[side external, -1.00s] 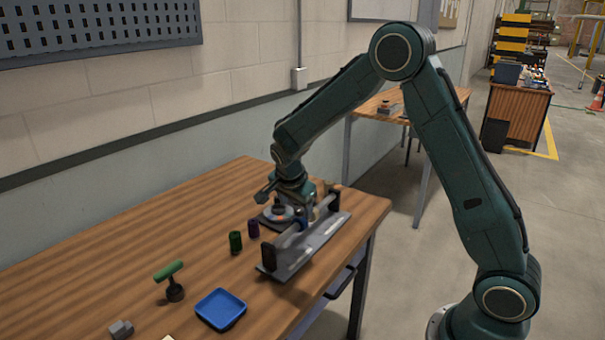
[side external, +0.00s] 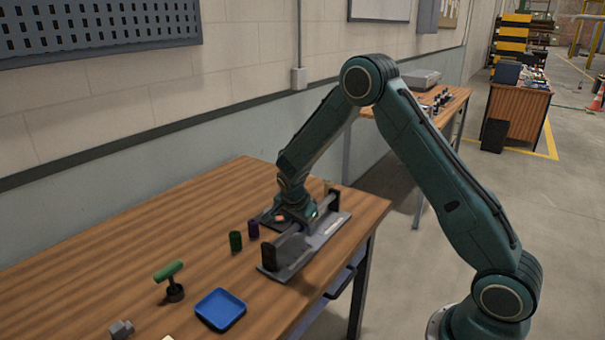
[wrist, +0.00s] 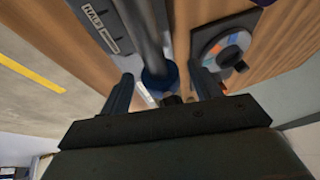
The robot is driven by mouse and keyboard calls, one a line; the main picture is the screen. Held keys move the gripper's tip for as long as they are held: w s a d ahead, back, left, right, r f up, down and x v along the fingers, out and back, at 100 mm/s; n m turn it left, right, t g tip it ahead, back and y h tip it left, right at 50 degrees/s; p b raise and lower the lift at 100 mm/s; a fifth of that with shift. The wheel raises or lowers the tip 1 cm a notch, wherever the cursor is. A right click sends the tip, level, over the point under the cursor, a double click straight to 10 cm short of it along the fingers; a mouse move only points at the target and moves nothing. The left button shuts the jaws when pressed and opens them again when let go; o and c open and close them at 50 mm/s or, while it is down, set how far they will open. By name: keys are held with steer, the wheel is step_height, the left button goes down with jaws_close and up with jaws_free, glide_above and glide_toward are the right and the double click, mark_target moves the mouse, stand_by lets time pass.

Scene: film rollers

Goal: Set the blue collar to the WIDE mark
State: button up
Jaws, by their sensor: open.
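The blue collar (wrist: 160,82) sits around the grey rod (wrist: 146,38) of the roller fixture, seen in the wrist view. My gripper (wrist: 158,92) is open, with one finger on each side of the collar; I cannot tell whether either touches it. In the side view my gripper (side external: 298,216) is low over the fixture (side external: 318,248), largely hiding the collar. The fixture's base carries a pale label (wrist: 90,18) with dark print. I cannot make out a WIDE mark.
A grey block with a coloured dial (wrist: 225,48) stands beside the fixture. A green cylinder (side external: 235,241) and a purple cylinder (side external: 253,228) stand left of the fixture. A blue tray (side external: 220,309) and a green-handled tool (side external: 171,281) are nearer the front.

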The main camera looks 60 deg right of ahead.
mark_target(276, 242)
jaws_close()
steer(key=a, duration=1)
jaws_free()
steer(key=shift+r, duration=0.1)
